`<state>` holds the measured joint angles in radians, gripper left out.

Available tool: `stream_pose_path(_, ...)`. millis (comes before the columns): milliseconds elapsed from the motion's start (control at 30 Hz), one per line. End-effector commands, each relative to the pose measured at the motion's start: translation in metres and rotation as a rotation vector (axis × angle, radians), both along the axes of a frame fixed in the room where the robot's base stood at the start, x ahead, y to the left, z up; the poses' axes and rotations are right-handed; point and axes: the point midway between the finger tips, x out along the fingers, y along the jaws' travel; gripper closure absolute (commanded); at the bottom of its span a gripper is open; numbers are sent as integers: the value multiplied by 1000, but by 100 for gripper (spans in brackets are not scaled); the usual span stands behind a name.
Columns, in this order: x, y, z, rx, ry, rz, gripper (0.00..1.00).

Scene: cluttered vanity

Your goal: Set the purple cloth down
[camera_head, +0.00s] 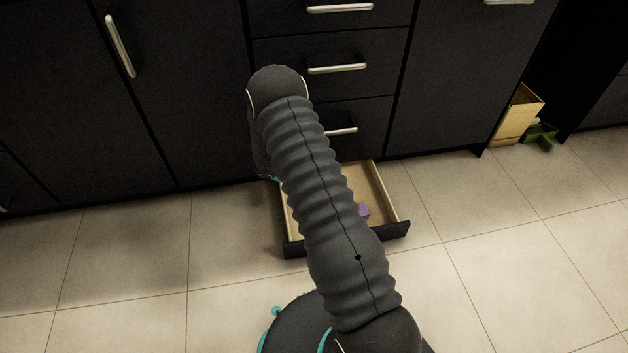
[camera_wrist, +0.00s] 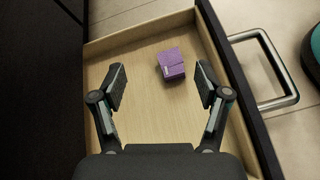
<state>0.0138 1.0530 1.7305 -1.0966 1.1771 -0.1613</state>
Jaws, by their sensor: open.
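The purple cloth (camera_wrist: 171,64) looks like a small folded block with a small pale mark. It lies on the wooden floor of an open drawer (camera_wrist: 140,110). In the wrist view my gripper (camera_wrist: 161,82) is open above the drawer, and the cloth shows between and just beyond its fingertips, apart from both. In the head view a bit of the purple cloth (camera_head: 364,211) shows inside the drawer (camera_head: 385,195). My arm covers much of the drawer there, and my gripper is hidden.
The drawer is the lowest in a dark cabinet (camera_head: 215,100) with metal handles. Its front (camera_wrist: 240,90) has a handle (camera_wrist: 272,70). A yellow box (camera_head: 516,116) and a green object (camera_head: 541,136) stand on the floor at right. The tiled floor (camera_head: 120,260) is otherwise clear.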

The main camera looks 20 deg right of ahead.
Motion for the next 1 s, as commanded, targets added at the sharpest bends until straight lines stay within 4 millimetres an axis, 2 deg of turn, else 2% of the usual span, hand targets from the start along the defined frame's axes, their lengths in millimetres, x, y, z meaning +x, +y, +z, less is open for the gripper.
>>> stream_pose_path(33,1,4,24,16,-44,-28,25)
stream_pose_path(100,0,9,51,41,-97,-68,25)
stream_pose_path(267,-10,24,111,102,-220,-158,25)
stream_pose_path(500,-36,48,191,209,-406,-285,25)
stream_pose_path(800,-84,82,274,362,-635,-430,25)
stream_pose_path(1000,-123,106,317,480,-783,-518,25)
